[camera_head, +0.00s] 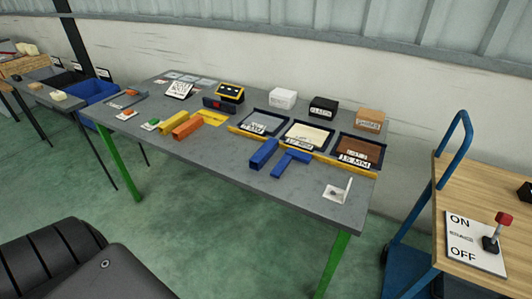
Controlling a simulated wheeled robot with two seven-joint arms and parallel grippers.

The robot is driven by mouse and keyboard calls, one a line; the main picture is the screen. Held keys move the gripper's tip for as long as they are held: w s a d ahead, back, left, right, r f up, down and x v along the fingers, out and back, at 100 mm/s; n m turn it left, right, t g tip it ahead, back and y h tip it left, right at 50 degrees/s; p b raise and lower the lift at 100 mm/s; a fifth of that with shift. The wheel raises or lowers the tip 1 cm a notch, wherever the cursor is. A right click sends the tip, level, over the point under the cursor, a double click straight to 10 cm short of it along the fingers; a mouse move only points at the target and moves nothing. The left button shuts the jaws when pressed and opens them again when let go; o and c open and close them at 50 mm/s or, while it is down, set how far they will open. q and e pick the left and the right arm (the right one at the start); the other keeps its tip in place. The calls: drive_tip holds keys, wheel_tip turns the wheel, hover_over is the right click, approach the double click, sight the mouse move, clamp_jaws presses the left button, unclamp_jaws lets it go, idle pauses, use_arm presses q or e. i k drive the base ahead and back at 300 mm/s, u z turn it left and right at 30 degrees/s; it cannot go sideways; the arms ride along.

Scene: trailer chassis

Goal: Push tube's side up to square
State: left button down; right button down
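Several square-section tubes lie on the grey table. A yellow tube (174,123) and an orange tube (188,127) lie near its front edge, left of centre. A blue tube (263,153) lies further right, and beside it is a blue T-shaped piece (290,162). A small white angle piece (338,193), perhaps the square, stands near the right front corner, apart from the blue pieces. I cannot tell which tube the task means. Neither of my grippers is in view.
Behind the blue pieces are three labelled trays, one of them brown (362,150). White (283,98), black (322,107) and tan (370,119) boxes stand at the back. A wooden-topped cart with an ON/OFF lever (491,240) is at right.

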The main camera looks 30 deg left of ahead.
sight(264, 155)
drive_tip(key=z, duration=2.35)
drive_tip(key=k, duration=1.15)
drive_tip(key=u, duration=1.95)
drive_tip(key=i, duration=0.5)
drive_tip(key=z, duration=0.1)
